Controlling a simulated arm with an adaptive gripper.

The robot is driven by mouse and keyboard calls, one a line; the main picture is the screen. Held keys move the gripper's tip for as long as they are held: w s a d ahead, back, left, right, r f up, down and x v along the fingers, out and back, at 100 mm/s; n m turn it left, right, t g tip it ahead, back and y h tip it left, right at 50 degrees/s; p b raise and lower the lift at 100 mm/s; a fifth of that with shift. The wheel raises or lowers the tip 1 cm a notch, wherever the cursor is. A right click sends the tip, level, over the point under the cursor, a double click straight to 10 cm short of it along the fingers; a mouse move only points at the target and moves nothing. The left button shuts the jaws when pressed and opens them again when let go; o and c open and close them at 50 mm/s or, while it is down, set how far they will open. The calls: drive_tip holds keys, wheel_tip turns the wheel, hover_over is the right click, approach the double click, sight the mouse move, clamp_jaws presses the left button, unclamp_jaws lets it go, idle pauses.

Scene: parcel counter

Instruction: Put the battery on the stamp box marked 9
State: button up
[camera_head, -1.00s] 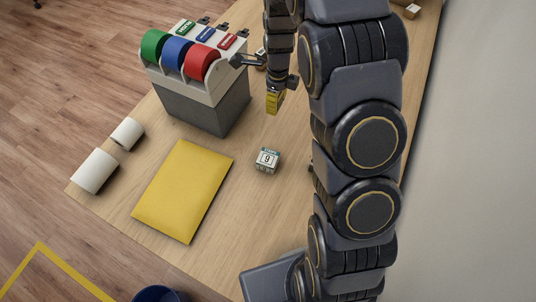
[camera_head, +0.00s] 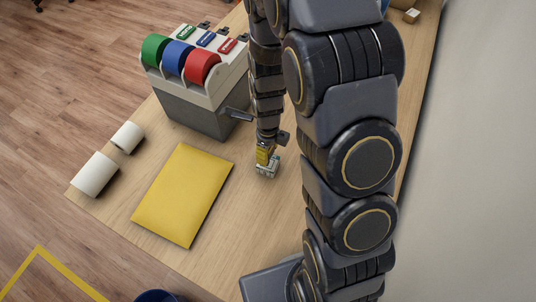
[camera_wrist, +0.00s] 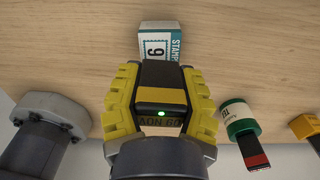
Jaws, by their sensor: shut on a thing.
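My gripper (camera_wrist: 162,102) has its yellow-padded fingers closed on both sides of the battery (camera_wrist: 163,72), a dark block with a small green light and a yellowish lettered band. In the head view my gripper (camera_head: 264,154) is low over the counter. The small stamp box marked 9 (camera_wrist: 157,42) stands on the counter, white and teal, just beyond the battery in the wrist view. In the head view the box (camera_head: 267,172) shows right below the gripper, which hides its upper part. I cannot tell whether battery and box touch.
A tape dispenser (camera_head: 203,112) with green, blue and red rolls stands behind left. A yellow envelope (camera_head: 182,195) and two white rolls (camera_head: 95,174) lie left on the counter. A green-and-white item (camera_wrist: 238,118) and a yellow item (camera_wrist: 306,124) show at right in the wrist view.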

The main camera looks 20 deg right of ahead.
drive_tip(key=shift+f, duration=1.5)
drive_tip(key=shift+f, duration=0.1)
drive_tip(key=o, duration=1)
wheel_tip(320, 180, up, 12)
drive_tip(key=shift+r, duration=0.15)
drive_tip(key=s+r+n, duration=0.7)
drive_tip(key=s+n, duration=0.2)
drive_tip(key=n, duration=0.4)
drive_tip(key=s+a+r+n+g, duration=0.1)
drive_tip(key=s+r+n, duration=0.6)
drive_tip(key=s+n, duration=0.3)
drive_tip(key=shift+s+n+g, duration=0.2)
drive_tip(key=shift+n+g, duration=0.1)
drive_tip(key=shift+n, duration=1.7)
